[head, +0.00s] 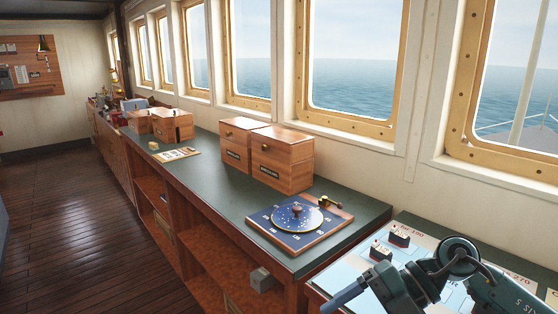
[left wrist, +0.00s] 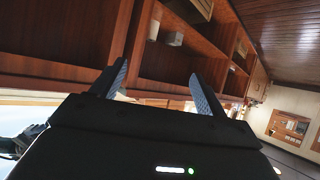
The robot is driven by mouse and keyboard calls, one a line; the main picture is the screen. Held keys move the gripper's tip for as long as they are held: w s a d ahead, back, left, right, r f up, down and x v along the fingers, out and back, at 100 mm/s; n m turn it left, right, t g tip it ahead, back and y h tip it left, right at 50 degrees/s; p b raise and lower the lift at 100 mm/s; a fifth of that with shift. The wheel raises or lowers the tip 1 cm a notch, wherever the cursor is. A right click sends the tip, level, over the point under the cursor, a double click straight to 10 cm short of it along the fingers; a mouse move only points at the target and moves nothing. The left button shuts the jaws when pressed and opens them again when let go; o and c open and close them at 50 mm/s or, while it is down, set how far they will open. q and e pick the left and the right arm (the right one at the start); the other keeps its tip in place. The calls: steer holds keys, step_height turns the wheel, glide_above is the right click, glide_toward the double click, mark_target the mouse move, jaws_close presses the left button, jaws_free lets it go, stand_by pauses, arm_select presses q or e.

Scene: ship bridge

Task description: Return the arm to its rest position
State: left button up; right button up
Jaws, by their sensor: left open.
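My left gripper (left wrist: 158,76) shows in the left wrist view with its two fingers wide apart and nothing between them. It faces the wooden shelving (left wrist: 180,62) under the counter, and that view is tilted. One of my arms (head: 460,255) enters the head view at the lower right, bent over the chart area. No gripper fingers can be made out on it in the head view.
A green-topped counter (head: 217,166) runs under the windows. It bears two wooden boxes (head: 282,158) and a blue board with a round dial (head: 299,217). A chart (head: 413,254) with small ship models lies beside it. The wooden floor (head: 80,220) at left is clear.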

steer(key=a+r+m+t+y+p, duration=0.1)
steer(key=a+r+m+t+y, duration=0.2)
steer(key=a+m+t+y, duration=0.5)
steer(key=d+f+m+t+h+p, duration=0.1)
steer(key=d+f+m+t+h, duration=0.35)
steer(key=f+m+h, duration=0.35)
steer(key=d+f+m+t+h, duration=0.3)
steer(key=f+m+t+h, duration=0.25)
steer(key=m, duration=0.45)
steer(key=s+d+f+m+g+h, duration=0.1)
steer(key=s+f+g, duration=0.4)
steer(key=s+f, duration=0.5)
steer(key=shift+s+d+f+m+g+h+p, duration=0.15)
steer(key=shift+d+f+m+g+h+p, duration=0.2)
steer(key=shift+f+m+h, duration=0.35)
steer(key=shift+r, duration=0.1)
